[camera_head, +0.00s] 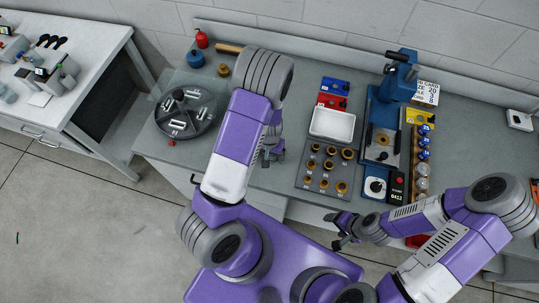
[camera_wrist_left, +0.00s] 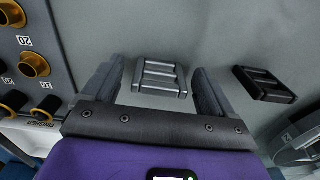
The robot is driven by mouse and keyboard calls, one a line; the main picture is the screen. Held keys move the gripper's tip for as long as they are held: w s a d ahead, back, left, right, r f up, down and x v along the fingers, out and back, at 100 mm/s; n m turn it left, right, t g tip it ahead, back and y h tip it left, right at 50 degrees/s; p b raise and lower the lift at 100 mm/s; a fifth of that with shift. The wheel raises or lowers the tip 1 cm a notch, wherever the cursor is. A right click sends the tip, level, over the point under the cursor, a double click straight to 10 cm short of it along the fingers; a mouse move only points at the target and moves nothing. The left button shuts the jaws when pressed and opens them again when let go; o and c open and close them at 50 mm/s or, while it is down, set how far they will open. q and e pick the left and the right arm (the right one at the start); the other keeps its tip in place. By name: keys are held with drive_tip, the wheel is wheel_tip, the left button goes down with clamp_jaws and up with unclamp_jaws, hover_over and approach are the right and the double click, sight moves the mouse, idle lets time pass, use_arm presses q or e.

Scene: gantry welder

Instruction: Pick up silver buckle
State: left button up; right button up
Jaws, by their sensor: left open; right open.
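In the left wrist view a silver buckle (camera_wrist_left: 161,78), a flat frame with crossbars, lies on the grey bench top. My left gripper (camera_wrist_left: 158,68) is open, with one finger on either side of the buckle in the picture; gaps show on both sides and it does not grip it. I cannot tell the height of the fingertips above the bench. In the head view my left gripper (camera_head: 272,155) is over the bench, partly behind its own arm, and I cannot make out this buckle there. My right gripper (camera_head: 340,230) is open and empty near the bench's front edge.
A black buckle (camera_wrist_left: 264,84) lies to the right of the silver one. A round divided tray (camera_head: 187,132) holds several pieces at the bench's left. A grey plate with brass rings (camera_head: 325,186), a white tray (camera_head: 332,134) and a blue press (camera_head: 383,113) stand to the right.

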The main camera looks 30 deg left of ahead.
use_arm(q)
drive_tip(key=c, duration=1.1)
drive_tip(key=shift+c, duration=0.2)
drive_tip(key=shift+r, duration=0.1)
